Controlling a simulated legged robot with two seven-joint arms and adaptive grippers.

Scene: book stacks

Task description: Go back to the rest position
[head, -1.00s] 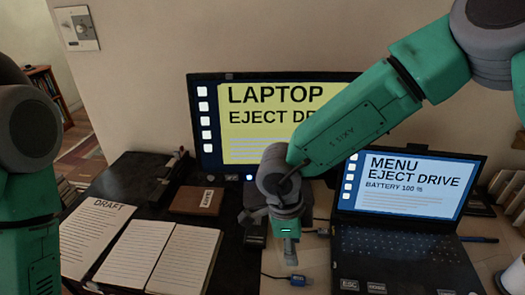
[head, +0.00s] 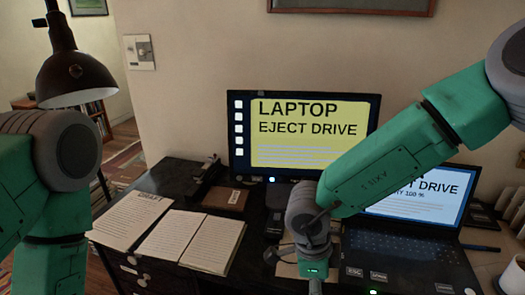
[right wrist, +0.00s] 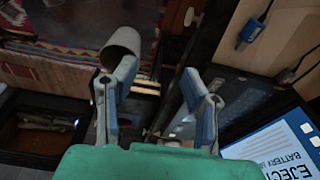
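The gripper's fingers are cut off by the bottom edge there. In the right wrist view my right gripper (right wrist: 158,70) is open, with its two fingers apart and nothing visibly held. My left arm shows at the left edge of the head view, with its gripper out of frame. A blue plug (right wrist: 252,30) with a cable lies on the wooden surface in the right wrist view, apart from the fingers.
A monitor (head: 310,150) reads "LAPTOP EJECT DRIVE". Draft pages (head: 130,220) and a brown box (head: 225,199) lie on the dark desk. A black lamp (head: 75,75) stands at left. A grey cup-like object (right wrist: 122,42) shows beyond the left finger in the wrist view.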

